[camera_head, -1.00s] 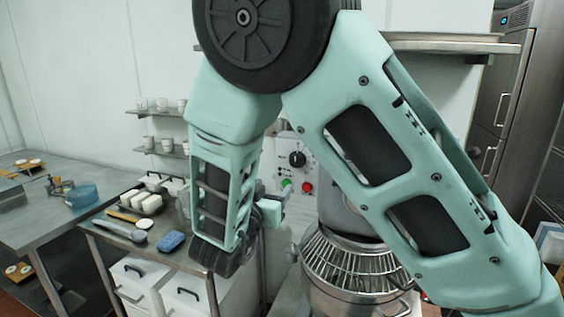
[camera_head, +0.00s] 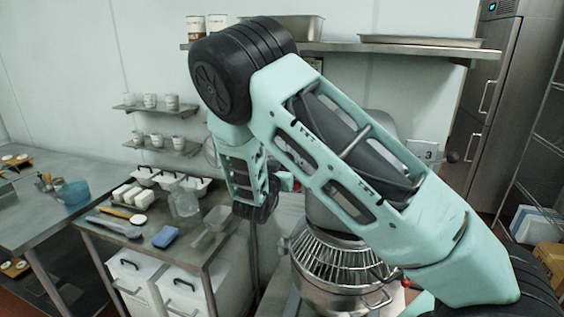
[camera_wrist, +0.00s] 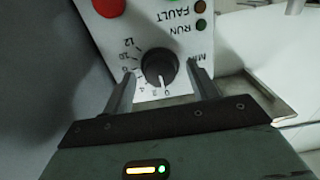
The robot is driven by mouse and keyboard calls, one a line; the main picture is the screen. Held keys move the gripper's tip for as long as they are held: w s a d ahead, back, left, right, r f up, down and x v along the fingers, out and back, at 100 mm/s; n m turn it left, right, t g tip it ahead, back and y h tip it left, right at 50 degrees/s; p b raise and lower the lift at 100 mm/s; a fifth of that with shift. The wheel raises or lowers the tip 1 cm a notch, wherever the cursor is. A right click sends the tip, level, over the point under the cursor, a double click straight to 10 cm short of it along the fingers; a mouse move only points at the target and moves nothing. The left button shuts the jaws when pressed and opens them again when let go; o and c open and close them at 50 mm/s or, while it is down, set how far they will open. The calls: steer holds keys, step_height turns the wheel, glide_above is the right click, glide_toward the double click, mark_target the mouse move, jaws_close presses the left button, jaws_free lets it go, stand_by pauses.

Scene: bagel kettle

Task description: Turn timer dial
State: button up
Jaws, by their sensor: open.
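The timer dial (camera_wrist: 158,66) is a round black knob with a white pointer line on a white panel (camera_wrist: 182,28) with a printed number scale. In the wrist view it lies between the two fingertips of my gripper (camera_wrist: 161,72). My gripper is open, with a visible gap on each side of the knob. I cannot tell how far the fingertips are from the panel. In the head view my arm hides the dial and most of the panel.
A red button (camera_wrist: 108,5) and two small lamps marked RUN and FAULT share the panel. A mixer with a wire bowl guard (camera_head: 335,262) stands below my arm. A steel table (camera_head: 150,243) with tubs and a blue sponge (camera_head: 165,237) is at left. A wall shelf (camera_head: 350,46) runs behind.

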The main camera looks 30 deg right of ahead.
steer(key=c, duration=1)
steer(key=shift+f+b, duration=0.1)
steer(key=shift+b, duration=0.35)
steer(key=m+b, duration=0.1)
steer(key=b, duration=0.2)
steer(key=shift+f+m, duration=0.25)
steer(key=shift+m, duration=0.15)
steer(key=m+b, duration=0.2)
steer(key=b, duration=0.3)
steer(key=shift+m, duration=0.3)
steer(key=m+b, duration=0.3)
steer(key=b, duration=0.3)
steer(key=shift+m, duration=0.3)
steer(key=shift+r+m+b, duration=0.2)
steer(key=shift+m+b, duration=0.4)
steer(key=shift+b, duration=0.4)
steer(key=shift+r, duration=0.15)
